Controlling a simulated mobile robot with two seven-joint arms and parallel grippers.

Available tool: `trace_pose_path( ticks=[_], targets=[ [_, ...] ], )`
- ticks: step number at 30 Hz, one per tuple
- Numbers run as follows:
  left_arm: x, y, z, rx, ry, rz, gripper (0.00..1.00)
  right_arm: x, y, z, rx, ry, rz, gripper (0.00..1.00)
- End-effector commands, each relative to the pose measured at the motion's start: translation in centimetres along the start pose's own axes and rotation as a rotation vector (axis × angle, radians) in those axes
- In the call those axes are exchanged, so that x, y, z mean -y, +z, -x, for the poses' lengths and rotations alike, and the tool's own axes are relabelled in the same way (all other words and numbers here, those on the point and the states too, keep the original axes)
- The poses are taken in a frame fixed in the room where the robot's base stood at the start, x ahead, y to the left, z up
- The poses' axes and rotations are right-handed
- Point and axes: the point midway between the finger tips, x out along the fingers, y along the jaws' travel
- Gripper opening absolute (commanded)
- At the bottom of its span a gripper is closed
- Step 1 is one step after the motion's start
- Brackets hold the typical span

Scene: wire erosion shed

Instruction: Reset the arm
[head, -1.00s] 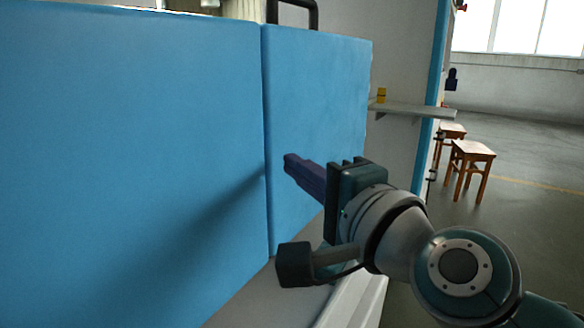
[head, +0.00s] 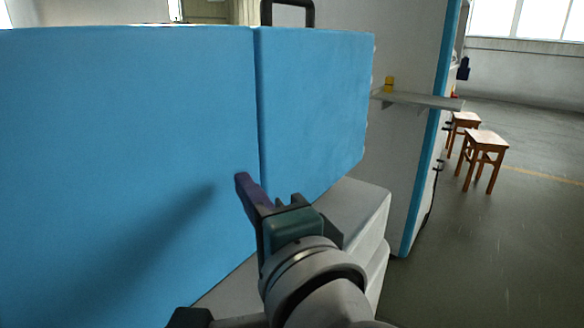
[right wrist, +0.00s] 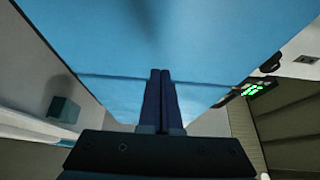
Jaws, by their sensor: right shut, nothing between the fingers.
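My right gripper (head: 241,180) is in the lower middle of the head view, in front of large blue panels (head: 120,130). The blue surface (right wrist: 220,40) fills the upper part of that view. I cannot tell whether the fingertips touch it. My left gripper does not show.
A grey ledge (head: 362,200) runs below the panels. A small shelf (head: 425,101) holds a yellow item (head: 389,84). Wooden stools (head: 484,145) stand on the floor at right, where there is open room. Green lit marks (right wrist: 258,88) show in the wrist view.

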Motion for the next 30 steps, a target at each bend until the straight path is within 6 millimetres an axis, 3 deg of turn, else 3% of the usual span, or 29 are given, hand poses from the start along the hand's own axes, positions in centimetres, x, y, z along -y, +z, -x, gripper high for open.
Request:
trace_pose_path(
  ticks=[5, 8, 11, 17, 20, 24, 30],
  targets=[
    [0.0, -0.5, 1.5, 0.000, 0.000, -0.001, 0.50, 0.7, 0.9, 1.1, 0.041, 0.036, 0.074, 0.00],
    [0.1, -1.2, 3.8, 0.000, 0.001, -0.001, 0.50, 1.3, 0.9, 3.6, 0.128, 0.125, 0.242, 0.00],
    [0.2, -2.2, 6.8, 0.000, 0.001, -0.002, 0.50, 1.4, 0.1, 8.0, 0.253, 0.284, 0.492, 0.00],
    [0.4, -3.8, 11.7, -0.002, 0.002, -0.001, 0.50, 1.1, -4.5, 20.3, 0.514, 0.717, 0.943, 0.00],
    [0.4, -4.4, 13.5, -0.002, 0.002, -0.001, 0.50, 2.1, -7.1, 26.4, 0.624, 0.926, 1.079, 0.00],
    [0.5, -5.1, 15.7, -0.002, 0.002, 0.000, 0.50, 5.2, -10.2, 34.1, 0.747, 1.187, 1.188, 0.00],
    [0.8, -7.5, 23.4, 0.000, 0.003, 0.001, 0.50, 13.2, -9.9, 33.4, 0.742, 1.169, 1.180, 0.00]
  ],
)
